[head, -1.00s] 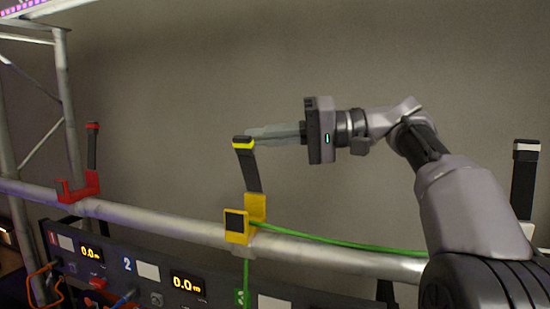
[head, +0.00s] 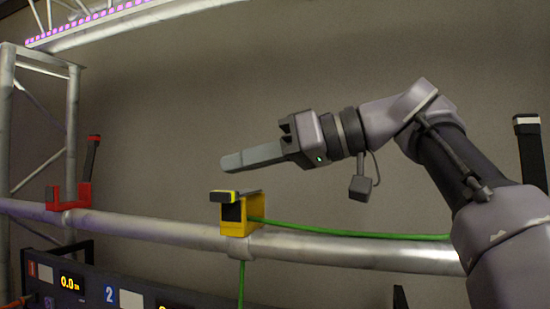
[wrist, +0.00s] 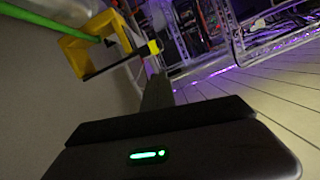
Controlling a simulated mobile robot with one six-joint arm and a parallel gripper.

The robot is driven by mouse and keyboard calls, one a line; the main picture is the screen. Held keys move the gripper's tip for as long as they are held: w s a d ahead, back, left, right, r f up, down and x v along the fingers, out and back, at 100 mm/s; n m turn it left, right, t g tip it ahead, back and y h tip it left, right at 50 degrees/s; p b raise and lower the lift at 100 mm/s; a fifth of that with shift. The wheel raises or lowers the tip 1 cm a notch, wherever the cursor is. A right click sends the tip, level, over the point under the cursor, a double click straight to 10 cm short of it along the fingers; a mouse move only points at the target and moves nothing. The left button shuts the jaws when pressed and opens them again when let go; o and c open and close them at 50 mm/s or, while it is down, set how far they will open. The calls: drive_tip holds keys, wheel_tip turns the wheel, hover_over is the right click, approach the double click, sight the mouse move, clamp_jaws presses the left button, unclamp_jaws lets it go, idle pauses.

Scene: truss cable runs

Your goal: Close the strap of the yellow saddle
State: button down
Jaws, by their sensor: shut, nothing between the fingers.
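The yellow saddle (head: 241,228) sits on the horizontal truss tube, with the green cable (head: 340,234) running through it. Its dark strap with a yellow tip (head: 224,196) now lies roughly level across the top of the saddle. I cannot tell whether it is latched. In the wrist view the yellow saddle (wrist: 82,50) is at the upper left, with the dark strap (wrist: 115,65) stretching from it to a yellow tip. My gripper (head: 225,163) is shut and empty, above the strap and apart from it in the head view. Its fingers (wrist: 157,92) point toward the strap tip's side in the wrist view.
A red saddle (head: 70,196) with its strap upright stands at the left of the tube (head: 160,227). Another upright dark strap with a white tip (head: 528,150) is at the far right. A control box (head: 90,285) is below the tube.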

sight(239, 193)
drive_tip(key=shift+s+a+f+n+t+b, duration=0.1)
drive_tip(key=shift+s+f+n+t+b, duration=0.15)
drive_tip(key=shift+f+n+b, duration=0.45)
drive_tip(key=shift+s+a+f+n+t+b, duration=0.1)
drive_tip(key=shift+f+n+t+b, duration=0.15)
drive_tip(key=shift+f+b, duration=0.45)
drive_tip(key=shift+r, duration=0.15)
